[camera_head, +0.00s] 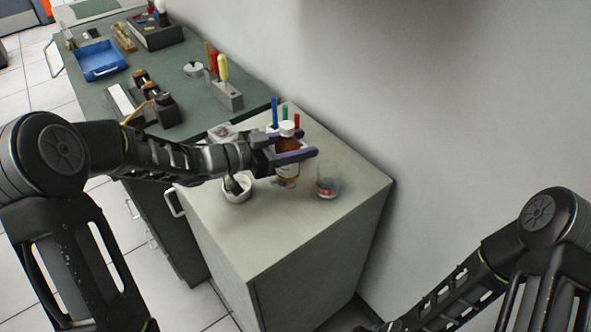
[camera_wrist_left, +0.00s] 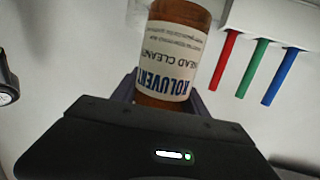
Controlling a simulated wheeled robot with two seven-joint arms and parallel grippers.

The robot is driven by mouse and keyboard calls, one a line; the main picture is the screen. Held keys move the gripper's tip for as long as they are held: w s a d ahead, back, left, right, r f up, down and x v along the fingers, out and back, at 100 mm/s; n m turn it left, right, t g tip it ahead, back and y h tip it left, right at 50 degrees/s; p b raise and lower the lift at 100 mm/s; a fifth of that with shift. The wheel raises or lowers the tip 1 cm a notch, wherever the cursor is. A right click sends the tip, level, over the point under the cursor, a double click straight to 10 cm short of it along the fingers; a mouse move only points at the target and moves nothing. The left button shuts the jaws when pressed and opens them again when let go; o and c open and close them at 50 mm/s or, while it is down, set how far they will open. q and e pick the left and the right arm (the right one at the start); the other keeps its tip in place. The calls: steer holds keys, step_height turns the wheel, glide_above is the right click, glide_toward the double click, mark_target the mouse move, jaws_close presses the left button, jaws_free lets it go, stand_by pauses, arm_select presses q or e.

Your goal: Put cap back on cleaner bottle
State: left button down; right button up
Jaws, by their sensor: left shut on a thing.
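The brown cleaner bottle (camera_head: 287,170), with a white label, is upright over the pale cabinet top in the head view. A white cap-like piece (camera_head: 288,128) shows at its top; I cannot tell how it is seated. My left gripper (camera_head: 297,147) is shut on the bottle, with its dark fingers on either side of the upper body. In the left wrist view the bottle (camera_wrist_left: 177,50) appears upside down between the fingers, its label reading "HEAD CLEANER", and its top is hidden by the gripper. I cannot tell whether its base touches the cabinet. My right gripper is out of view.
A clear glass (camera_head: 328,182) with something red inside stands right of the bottle. The cabinet top's front (camera_head: 290,235) is clear. A green bench (camera_head: 185,60) holds tools and a blue tray (camera_head: 99,60).

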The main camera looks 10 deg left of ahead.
mark_target(298, 165)
arm_select(q)
step_height(298, 165, down, 2)
steer(key=shift+w+f, duration=0.1)
steer(key=shift+f, duration=0.1)
step_height(298, 165, down, 4)
steer(key=shift+r+p, duration=0.1)
steer(key=shift+p, duration=0.25)
steer(key=shift+f, duration=0.2)
steer(key=shift+f, duration=0.2)
steer(key=c, duration=0.6)
jaws_free()
steer(key=shift+r, duration=0.1)
steer(key=shift+a+r, duration=0.1)
steer(key=shift+r, duration=0.1)
